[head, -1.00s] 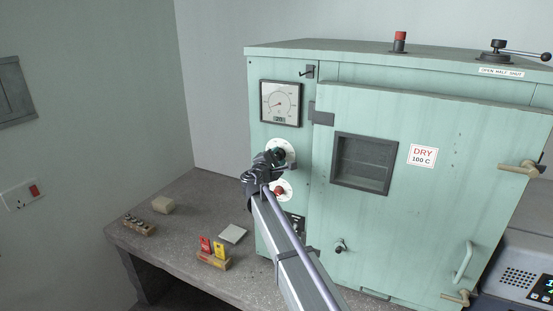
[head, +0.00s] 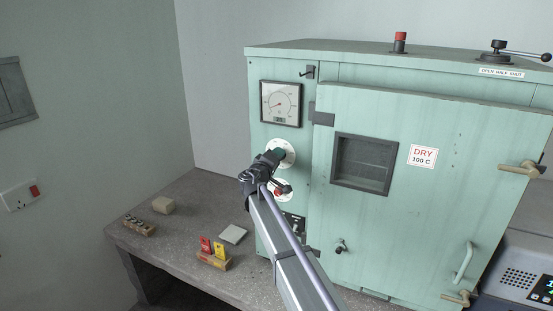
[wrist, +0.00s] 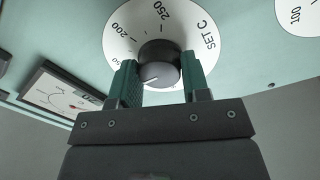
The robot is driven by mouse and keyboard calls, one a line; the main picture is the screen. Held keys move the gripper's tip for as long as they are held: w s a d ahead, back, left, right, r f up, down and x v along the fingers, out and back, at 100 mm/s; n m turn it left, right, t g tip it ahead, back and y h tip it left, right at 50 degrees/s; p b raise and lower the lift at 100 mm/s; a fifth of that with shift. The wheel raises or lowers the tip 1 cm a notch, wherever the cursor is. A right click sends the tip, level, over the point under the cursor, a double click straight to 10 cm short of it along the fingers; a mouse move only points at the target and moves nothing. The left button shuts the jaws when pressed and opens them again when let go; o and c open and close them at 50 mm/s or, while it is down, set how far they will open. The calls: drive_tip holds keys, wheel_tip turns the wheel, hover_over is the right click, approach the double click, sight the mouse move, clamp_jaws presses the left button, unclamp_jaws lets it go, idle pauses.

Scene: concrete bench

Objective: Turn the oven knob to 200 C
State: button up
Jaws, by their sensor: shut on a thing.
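The oven (head: 285,70) is a pale green cabinet. Its upper white dial (head: 287,147) is partly covered by my gripper (head: 276,157) in the head view. In the wrist view the dial (wrist: 120,40) shows the marks 200, 250 and SET C. The black knob (wrist: 158,68) stands at its centre, between the green fingers of my gripper (wrist: 158,85), which are shut on it. Part of the scale is hidden behind the knob and fingers.
Below is a second dial with a red knob (head: 278,192), close under my wrist. The oven door (head: 375,225) is at right. The bench (head: 185,215) at left holds small blocks and red and yellow tags (head: 212,249).

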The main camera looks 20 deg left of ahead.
drive_tip(key=shift+a+m+g+p, duration=0.1)
drive_tip(key=shift+m+g+p, duration=0.3)
drive_tip(key=shift+m, duration=7.1)
drive_tip(key=o, duration=0.9)
